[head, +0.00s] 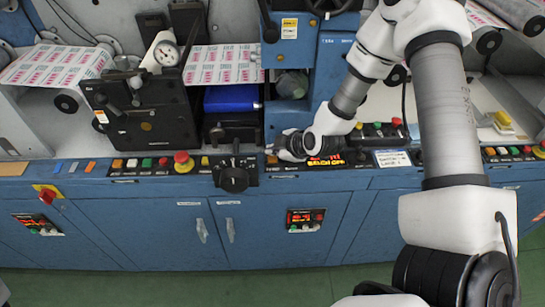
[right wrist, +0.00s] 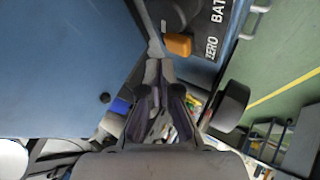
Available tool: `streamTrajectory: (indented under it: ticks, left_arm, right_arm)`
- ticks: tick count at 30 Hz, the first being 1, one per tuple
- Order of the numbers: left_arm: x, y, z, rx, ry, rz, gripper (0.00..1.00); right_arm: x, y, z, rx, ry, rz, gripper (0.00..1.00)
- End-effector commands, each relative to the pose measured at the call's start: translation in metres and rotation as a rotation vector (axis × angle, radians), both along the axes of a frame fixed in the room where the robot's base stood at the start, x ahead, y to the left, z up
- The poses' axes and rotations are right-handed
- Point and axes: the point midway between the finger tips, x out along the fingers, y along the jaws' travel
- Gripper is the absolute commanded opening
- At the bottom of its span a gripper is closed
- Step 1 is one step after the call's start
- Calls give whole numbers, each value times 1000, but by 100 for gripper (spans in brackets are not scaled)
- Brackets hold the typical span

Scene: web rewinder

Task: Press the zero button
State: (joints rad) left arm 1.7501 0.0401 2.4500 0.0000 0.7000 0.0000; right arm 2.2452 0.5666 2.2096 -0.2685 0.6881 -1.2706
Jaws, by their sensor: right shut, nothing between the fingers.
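The zero button is an orange block-shaped button (right wrist: 178,44) with the word ZERO printed beside it on the dark panel, in the right wrist view. In the head view a small orange patch (head: 272,159) shows at the panel just left of my right gripper (head: 281,150). My right gripper (right wrist: 156,66) is shut and empty. In the right wrist view its tips lie just below and left of the orange button, close to it. I cannot tell whether they touch it. My left gripper is not in view.
A red numeric display (head: 326,160) sits right of my gripper on the blue console. A red emergency button (head: 183,162) is further left. The green floor in front is clear.

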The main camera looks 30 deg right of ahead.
Motion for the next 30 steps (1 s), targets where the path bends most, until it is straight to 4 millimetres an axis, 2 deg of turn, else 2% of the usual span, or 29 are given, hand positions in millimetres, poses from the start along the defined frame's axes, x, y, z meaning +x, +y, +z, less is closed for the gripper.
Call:
streamTrajectory:
  ticks: [16, 30]
  left_arm:
    - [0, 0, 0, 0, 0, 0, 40]
    - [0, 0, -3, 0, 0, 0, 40]
  right_arm:
    - [0, 0, 0, 0, 0, 0, 0]
    - [0, 0, -8, 0, 0, 0, 0]
